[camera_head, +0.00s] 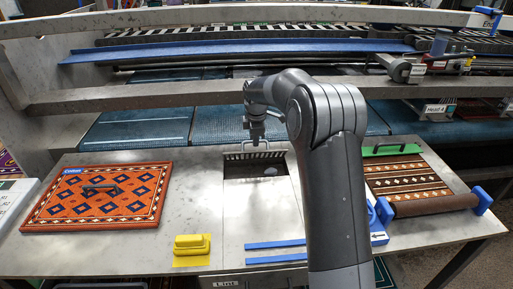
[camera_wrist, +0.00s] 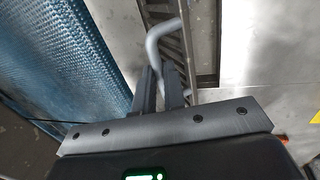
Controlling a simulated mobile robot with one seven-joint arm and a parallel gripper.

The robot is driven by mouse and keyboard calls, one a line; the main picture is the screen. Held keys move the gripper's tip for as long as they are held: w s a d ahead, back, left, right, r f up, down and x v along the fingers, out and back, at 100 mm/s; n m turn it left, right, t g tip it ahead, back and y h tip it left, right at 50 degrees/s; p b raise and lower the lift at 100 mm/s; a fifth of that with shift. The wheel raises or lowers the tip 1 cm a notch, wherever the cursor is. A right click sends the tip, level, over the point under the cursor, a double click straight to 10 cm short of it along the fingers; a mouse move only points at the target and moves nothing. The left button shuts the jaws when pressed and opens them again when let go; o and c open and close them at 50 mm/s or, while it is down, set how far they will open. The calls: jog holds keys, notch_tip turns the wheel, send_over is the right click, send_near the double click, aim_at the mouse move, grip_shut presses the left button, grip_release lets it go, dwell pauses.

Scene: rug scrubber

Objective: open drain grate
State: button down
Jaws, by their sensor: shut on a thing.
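The drain grate (camera_head: 240,156) is a row of grey slats along the back edge of a dark rectangular opening (camera_head: 258,172) in the grey table. It looks tilted up, with the opening exposed in front of it. My gripper (camera_head: 257,140) is just above the grate. In the wrist view, my gripper (camera_wrist: 163,88) is shut on a bent grey bar handle (camera_wrist: 163,32). The slatted grate (camera_wrist: 180,62) shows beside the handle. Part of the grate is hidden by my fingers.
An orange patterned rug panel (camera_head: 100,197) lies at the left. A yellow block (camera_head: 191,250) and blue strips (camera_head: 275,252) lie near the front edge. A brown roller (camera_head: 435,204) is at the right. A grey rail (camera_head: 190,98) crosses behind the table.

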jog(key=w+f, duration=0.1)
jog(key=w, duration=0.9)
jog(key=shift+w+d, duration=0.15)
jog(key=shift+w, duration=0.25)
jog(key=c, duration=1.5)
grip_release()
jog(key=shift+w+f, duration=0.1)
jog(key=shift+f, duration=0.1)
jog(key=v, duration=1)
jog(key=shift+r, duration=0.4)
